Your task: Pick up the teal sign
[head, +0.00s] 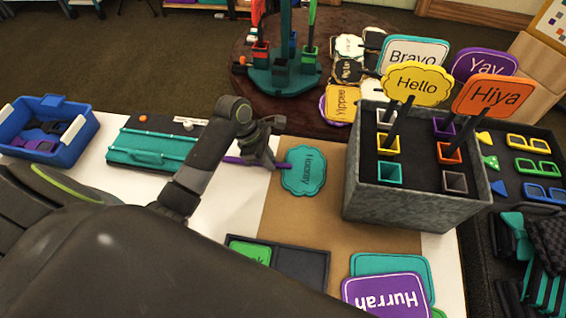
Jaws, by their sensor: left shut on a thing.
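The teal sign (303,172), with a wavy edge and the word "Hooray", is at the middle of the picture over the brown mat (300,220). Its purple stick (232,160) points left. My left gripper (270,158) is shut on this stick, just left of the sign's face. I cannot tell whether the sign touches the mat or is slightly above it. Another teal board (378,263) lies at the front, partly under a purple "Hurrah" sign (387,298). My right gripper is not in view.
A grey box (415,207) with coloured slots holds upright signs, including yellow "Hello" (416,85) and orange "Hiya" (490,95). A blue bin (85,140) and a teal case (150,150) are at left. Glasses (527,143) lie at right.

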